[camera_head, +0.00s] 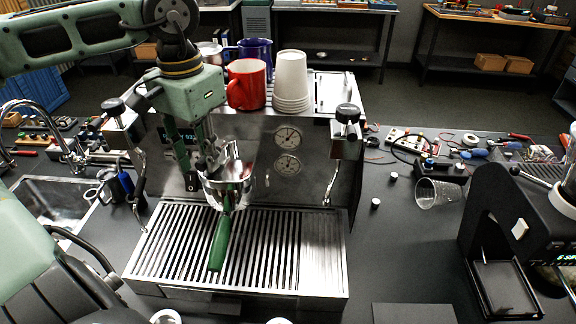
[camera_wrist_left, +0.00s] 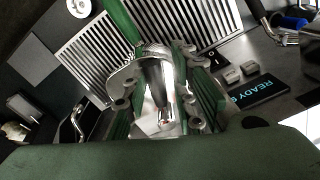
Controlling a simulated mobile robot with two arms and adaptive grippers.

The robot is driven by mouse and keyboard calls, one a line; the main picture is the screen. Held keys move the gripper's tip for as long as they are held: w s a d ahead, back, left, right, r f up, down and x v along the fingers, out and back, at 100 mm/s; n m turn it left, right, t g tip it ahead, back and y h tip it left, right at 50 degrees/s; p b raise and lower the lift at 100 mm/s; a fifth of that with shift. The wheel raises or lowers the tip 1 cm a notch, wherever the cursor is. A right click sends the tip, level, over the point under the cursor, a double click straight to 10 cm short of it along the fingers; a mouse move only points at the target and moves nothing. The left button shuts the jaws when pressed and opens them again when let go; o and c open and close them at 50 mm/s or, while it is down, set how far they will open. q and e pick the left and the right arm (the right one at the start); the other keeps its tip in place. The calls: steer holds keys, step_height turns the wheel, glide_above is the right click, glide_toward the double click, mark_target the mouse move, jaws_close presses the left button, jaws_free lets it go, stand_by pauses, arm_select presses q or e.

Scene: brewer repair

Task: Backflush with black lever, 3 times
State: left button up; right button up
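The espresso machine (camera_head: 318,165) stands on the counter. A portafilter with a green handle (camera_head: 220,243) sits at its front, the handle pointing forward over the drip tray (camera_head: 275,270). My left gripper (camera_head: 205,165) is lowered in front of the group, just above the portafilter. In the left wrist view its fingers (camera_wrist_left: 160,103) are spread apart on both sides of chrome group parts, and the green handle (camera_wrist_left: 122,22) shows beyond. I cannot make out the black lever; the gripper hides the group top. My right gripper is not in view.
A red mug (camera_head: 246,84), stacked white cups (camera_head: 291,80) and a blue mug stand on the machine. Steam knobs (camera_head: 347,112) flank it. A READY display (camera_wrist_left: 262,91) shows in the wrist view.

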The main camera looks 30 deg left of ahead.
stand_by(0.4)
arm_select(q)
steer(key=shift+d+n, duration=0.5)
steer(key=shift+n, duration=0.3)
steer(key=shift+w+d+n, duration=0.2)
steer(key=shift+d+n, duration=0.3)
steer(key=shift+n, duration=0.2)
steer(key=shift+w+d+n, duration=0.15)
steer(key=shift+d+n, duration=0.3)
steer(key=shift+n, duration=0.25)
steer(key=shift+w+d+n, duration=0.5)
steer(key=shift+d+n, duration=0.2)
steer(key=shift+n, duration=0.45)
steer(key=shift+w+d+n, duration=0.5)
steer(key=shift+d+n, duration=0.15)
steer(key=shift+n, duration=0.5)
steer(key=o, duration=0.4)
step_height(320, 180, up, 7)
